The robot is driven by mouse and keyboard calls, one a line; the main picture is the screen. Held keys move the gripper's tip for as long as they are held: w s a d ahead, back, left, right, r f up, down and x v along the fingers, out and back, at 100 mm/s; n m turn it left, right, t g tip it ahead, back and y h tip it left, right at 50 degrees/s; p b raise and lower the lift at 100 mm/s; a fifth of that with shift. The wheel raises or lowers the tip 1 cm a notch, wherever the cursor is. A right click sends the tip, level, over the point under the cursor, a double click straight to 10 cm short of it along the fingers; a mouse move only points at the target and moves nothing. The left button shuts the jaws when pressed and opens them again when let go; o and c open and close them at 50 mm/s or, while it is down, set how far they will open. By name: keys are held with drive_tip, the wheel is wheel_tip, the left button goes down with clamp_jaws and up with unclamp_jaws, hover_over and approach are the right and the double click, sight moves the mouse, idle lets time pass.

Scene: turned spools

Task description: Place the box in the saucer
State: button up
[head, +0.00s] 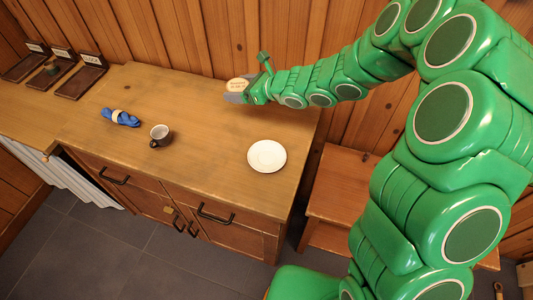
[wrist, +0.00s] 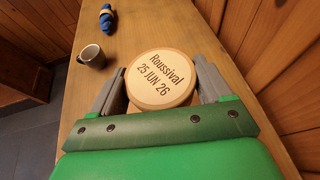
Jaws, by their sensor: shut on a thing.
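The box is a round, pale wooden piece (wrist: 161,88) with "Roussival 25 JUN 26" on its lid. In the wrist view it sits between the two grey fingers of my gripper (wrist: 160,72), which is shut on it. In the head view the box (head: 238,84) shows at the end of my green arm, with the grey fingers of my gripper (head: 237,95) around it, toward the back of the wooden counter. The saucer (head: 267,156) is white, round and empty, lying on the counter nearer the front, below and right of my gripper in the head view. The wrist view does not show it.
A dark cup (head: 160,135) stands left of the saucer and also shows in the wrist view (wrist: 91,57). A blue rolled cloth with a pale band (head: 121,117) lies farther left. Labelled dark trays (head: 82,81) lie at the far left. A plank wall (head: 200,40) bounds the back.

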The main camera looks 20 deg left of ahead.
sight(269, 158)
drive_tip(key=s+d+f+n+g, duration=0.2)
drive_tip(key=s+d+n+g, duration=0.25)
drive_tip(key=s+d, duration=0.75)
drive_tip(key=shift+m, duration=0.25)
drive_tip(key=shift+w+d+f, duration=0.15)
drive_tip(key=shift+f, duration=1.2)
drive_tip(key=shift+w+d+f, duration=0.15)
drive_tip(key=shift+w+f, duration=0.05)
drive_tip(key=shift+f, duration=1.2)
drive_tip(key=shift+w+d+f, duration=0.15)
drive_tip(key=shift+f, duration=1.2)
drive_tip(key=shift+f, duration=0.35)
drive_tip(key=o, duration=1)
drive_tip(key=shift+c, duration=0.2)
drive_tip(key=shift+d+r, duration=0.15)
drive_tip(key=shift+r, duration=0.3)
drive_tip(key=v, duration=1.1)
drive_tip(key=shift+w+d, duration=0.15)
drive_tip(key=shift+d, duration=0.15)
